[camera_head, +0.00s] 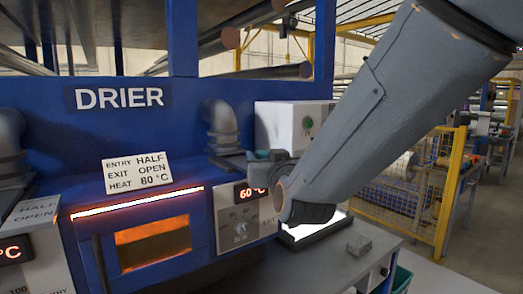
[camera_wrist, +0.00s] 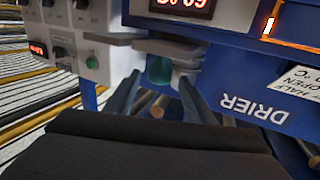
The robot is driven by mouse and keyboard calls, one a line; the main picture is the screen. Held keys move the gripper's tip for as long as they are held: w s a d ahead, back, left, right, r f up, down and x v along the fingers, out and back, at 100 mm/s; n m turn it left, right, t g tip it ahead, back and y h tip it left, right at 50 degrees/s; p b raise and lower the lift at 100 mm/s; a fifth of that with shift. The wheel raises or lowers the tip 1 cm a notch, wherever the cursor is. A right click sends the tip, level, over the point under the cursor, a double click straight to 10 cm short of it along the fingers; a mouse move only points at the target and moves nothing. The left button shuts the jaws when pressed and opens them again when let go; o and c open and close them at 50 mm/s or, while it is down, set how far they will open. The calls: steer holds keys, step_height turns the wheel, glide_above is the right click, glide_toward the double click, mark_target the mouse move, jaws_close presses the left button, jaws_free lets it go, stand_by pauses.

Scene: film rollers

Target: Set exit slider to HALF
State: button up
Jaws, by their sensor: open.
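The blue drier (camera_head: 187,97) carries a white sign (camera_head: 138,173) reading ENTRY HALF, EXIT OPEN, HEAT 60 °C. Right of its glowing window is a pale control panel (camera_head: 236,228) with a red display and a knob. My gripper (camera_head: 262,160) is at the upper right of this panel, partly hidden behind my arm. In the wrist view my gripper (camera_wrist: 159,80) is open, its two fingers on either side of a teal block (camera_wrist: 159,70) under a grey bar (camera_wrist: 170,50). I cannot tell whether they touch it. No exit slider label is readable.
A white box with a green button (camera_head: 306,122) stands behind my gripper. A bent grey pipe (camera_head: 221,124) rises to its left. A yellow fence (camera_head: 449,190) stands at the right.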

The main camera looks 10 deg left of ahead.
steer(key=shift+p+x, duration=1.2)
steer(key=shift+x, duration=2.5)
steer(key=shift+f, duration=0.1)
